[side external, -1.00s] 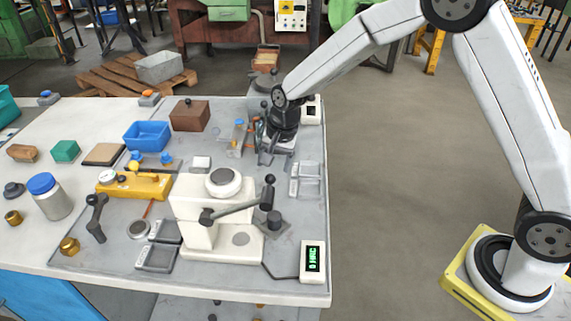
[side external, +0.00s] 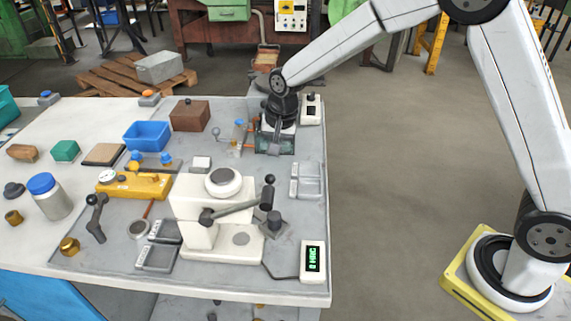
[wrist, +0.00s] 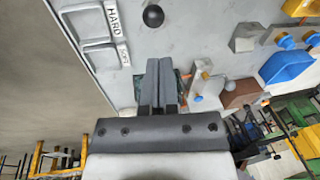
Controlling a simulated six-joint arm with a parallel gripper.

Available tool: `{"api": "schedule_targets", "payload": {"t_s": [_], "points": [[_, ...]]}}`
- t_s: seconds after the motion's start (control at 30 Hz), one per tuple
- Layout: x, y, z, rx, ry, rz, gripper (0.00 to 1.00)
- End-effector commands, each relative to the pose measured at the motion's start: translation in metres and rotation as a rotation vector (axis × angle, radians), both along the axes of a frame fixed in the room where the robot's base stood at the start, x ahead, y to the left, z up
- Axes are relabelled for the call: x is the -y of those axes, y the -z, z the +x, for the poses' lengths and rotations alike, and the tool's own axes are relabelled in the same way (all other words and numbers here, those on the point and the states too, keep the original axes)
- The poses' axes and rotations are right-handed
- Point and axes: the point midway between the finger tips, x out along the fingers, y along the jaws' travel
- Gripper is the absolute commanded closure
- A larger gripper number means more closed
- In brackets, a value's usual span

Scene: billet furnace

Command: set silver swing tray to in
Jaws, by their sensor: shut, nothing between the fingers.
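My gripper (wrist: 160,64) is shut and empty, its two grey fingers side by side in the wrist view. In the side view my gripper (side external: 275,150) points down at the back right of the bench, in front of a dark green-tinted box (side external: 288,145). I cannot tell whether it touches the box. Just left of it is a small fixture (side external: 239,134) with a blue top, orange parts and a thin arm ending in a grey ball (side external: 216,131). I cannot pick out the silver swing tray with certainty; my wrist and fingers hide part of this spot.
A brown box (side external: 190,115) and a blue bin (side external: 147,135) are left; a switch box (side external: 311,109) is behind right. The bench edge is close on the right.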

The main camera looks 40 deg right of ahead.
Motion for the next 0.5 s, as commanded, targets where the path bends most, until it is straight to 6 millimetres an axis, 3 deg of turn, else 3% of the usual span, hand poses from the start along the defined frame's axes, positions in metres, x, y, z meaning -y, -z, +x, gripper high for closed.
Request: {"api": "schedule_targets", "payload": {"t_s": [0.3, 0.5], "points": [[-0.008, -0.007, 0.027, 0.119, -0.464, -0.200, 1.00], [-0.009, -0.009, 0.034, 0.142, -0.568, -0.249, 1.00]]}}
